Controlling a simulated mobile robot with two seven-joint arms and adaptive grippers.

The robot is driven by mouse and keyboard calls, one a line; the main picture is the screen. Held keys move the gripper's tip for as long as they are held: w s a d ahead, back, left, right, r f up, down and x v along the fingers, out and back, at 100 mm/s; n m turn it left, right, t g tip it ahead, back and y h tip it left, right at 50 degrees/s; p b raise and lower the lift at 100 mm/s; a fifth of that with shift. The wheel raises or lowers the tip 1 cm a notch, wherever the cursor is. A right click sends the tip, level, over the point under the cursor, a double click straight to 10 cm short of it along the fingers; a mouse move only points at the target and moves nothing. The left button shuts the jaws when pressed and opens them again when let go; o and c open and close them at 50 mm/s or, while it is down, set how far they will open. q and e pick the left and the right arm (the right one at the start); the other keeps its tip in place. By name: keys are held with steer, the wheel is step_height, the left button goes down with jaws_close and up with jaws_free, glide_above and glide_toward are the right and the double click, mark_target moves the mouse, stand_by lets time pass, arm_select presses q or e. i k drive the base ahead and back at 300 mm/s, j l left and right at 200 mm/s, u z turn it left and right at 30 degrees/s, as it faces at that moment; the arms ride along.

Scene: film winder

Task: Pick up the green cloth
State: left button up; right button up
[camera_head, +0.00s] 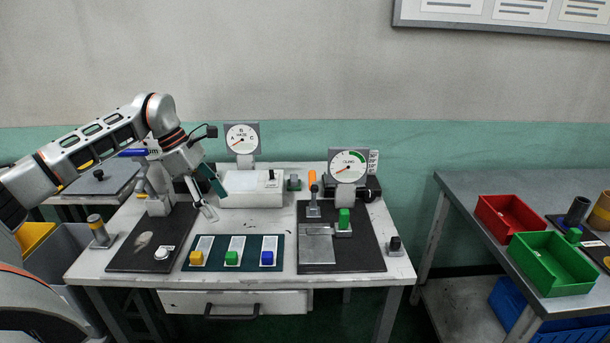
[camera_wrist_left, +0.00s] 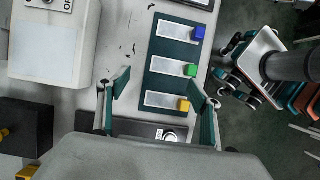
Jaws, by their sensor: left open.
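A teal mat (camera_head: 232,267) on the table bears three pale strips with a yellow, a green and a blue small folded piece. The green piece (camera_head: 232,258), which I take as the green cloth, lies in the middle, and it also shows in the left wrist view (camera_wrist_left: 190,70). The yellow piece (camera_head: 196,258) is left of it and the blue piece (camera_head: 267,258) right. My left gripper (camera_head: 209,211) is open and empty above the table, behind the mat. In the left wrist view its fingers (camera_wrist_left: 158,84) stand apart over the mat. My right gripper is not in view.
Another green block (camera_head: 344,217) sits on the metal fixture on the right black plate (camera_head: 345,258). A black plate (camera_head: 140,258) lies left of the mat. A white box (camera_head: 252,190) and two dials stand behind. A right-hand bench holds a green bin (camera_head: 551,266) and a red bin (camera_head: 511,218).

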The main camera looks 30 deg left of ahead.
mark_target(294, 184)
steer(key=i, duration=1.05)
